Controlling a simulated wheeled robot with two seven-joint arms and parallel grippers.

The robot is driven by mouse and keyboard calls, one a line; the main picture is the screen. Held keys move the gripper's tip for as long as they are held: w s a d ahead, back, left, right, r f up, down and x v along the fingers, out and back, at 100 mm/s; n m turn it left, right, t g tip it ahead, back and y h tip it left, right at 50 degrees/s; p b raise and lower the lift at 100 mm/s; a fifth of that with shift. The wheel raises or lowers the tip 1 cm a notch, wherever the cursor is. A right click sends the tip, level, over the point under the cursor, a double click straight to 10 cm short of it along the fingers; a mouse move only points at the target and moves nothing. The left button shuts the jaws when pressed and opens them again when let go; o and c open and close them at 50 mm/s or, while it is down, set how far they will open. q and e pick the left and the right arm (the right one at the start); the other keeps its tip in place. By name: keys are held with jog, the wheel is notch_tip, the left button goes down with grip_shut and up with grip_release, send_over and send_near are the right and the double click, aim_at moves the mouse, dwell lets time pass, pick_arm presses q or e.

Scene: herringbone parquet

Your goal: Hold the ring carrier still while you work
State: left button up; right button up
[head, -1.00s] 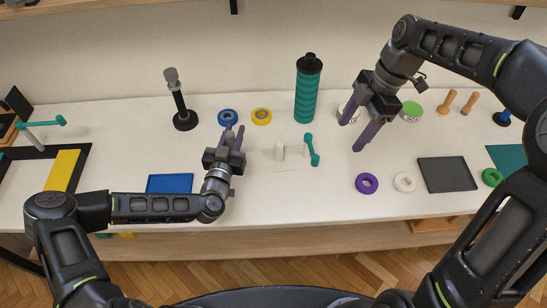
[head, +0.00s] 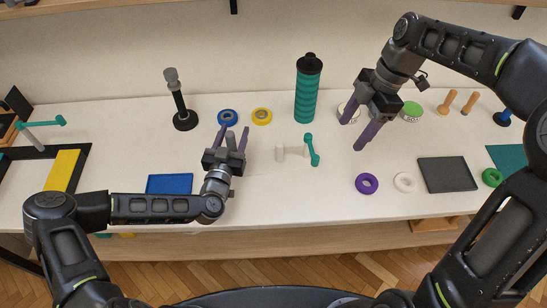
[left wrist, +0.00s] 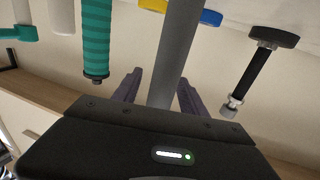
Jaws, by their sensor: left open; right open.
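A grey post (head: 231,141) stands between the spread purple fingers of my left gripper (head: 234,129). The left wrist view shows this grey post (left wrist: 174,50) between both fingers, with gaps at its sides; its lower part is hidden in the head view. Nothing marks which thing is the ring carrier; the grey post may be it. My left gripper is open. My right gripper (head: 351,136) is open and empty, above the table near a pale round tin (head: 342,108). Loose rings lie on the table: blue (head: 220,117), yellow (head: 262,123), purple (head: 367,190), white (head: 405,188) and green (head: 491,184).
A teal ribbed bottle (head: 307,95) and a black stand with a grey top (head: 180,110) stand at the back. A white piece with a teal handle (head: 313,150) is right of my left gripper. A blue tray (head: 168,184) and dark tray (head: 447,180) lie in front.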

pick_arm(q)
jog(key=v, duration=1.1)
jog(key=shift+s+a, duration=0.2)
jog(key=shift+s, duration=0.2)
